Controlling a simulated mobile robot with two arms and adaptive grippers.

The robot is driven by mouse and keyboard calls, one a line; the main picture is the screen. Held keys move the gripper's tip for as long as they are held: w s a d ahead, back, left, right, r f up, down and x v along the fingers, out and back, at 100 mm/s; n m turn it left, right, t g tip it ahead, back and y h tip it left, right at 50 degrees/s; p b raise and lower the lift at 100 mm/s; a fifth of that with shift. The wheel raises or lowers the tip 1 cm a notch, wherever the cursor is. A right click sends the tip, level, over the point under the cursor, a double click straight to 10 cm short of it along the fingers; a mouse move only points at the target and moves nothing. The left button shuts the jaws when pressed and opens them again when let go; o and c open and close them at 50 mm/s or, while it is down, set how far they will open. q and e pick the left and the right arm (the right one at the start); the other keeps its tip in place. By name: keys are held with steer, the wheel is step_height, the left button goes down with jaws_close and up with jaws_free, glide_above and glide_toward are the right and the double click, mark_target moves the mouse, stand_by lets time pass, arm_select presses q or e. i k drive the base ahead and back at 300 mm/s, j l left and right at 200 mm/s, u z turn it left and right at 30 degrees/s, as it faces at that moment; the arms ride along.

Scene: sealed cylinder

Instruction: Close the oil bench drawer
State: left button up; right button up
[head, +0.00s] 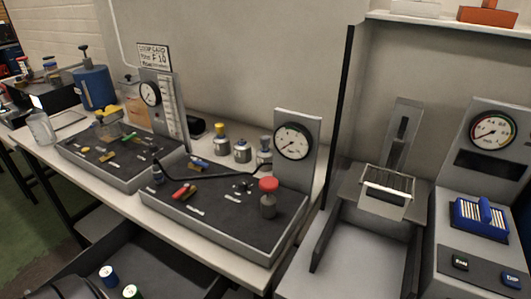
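An open drawer (165,268) with a dark inside sticks out below the front edge of the grey-white bench (205,248), at the bottom left of the head view. The drawer's front part and handle are cut off by the bottom of the picture.
On the bench stand two grey test panels with gauges (293,141) and several small bottles (242,151). A blue tank (95,88) stands at the back left. To the right are a dark upright post (341,110) and a grey console (480,240).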

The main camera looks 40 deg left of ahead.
mark_target(158, 270)
steer(key=k+l+u, duration=0.1)
steer(key=u, duration=2.45)
steer(key=j, duration=0.1)
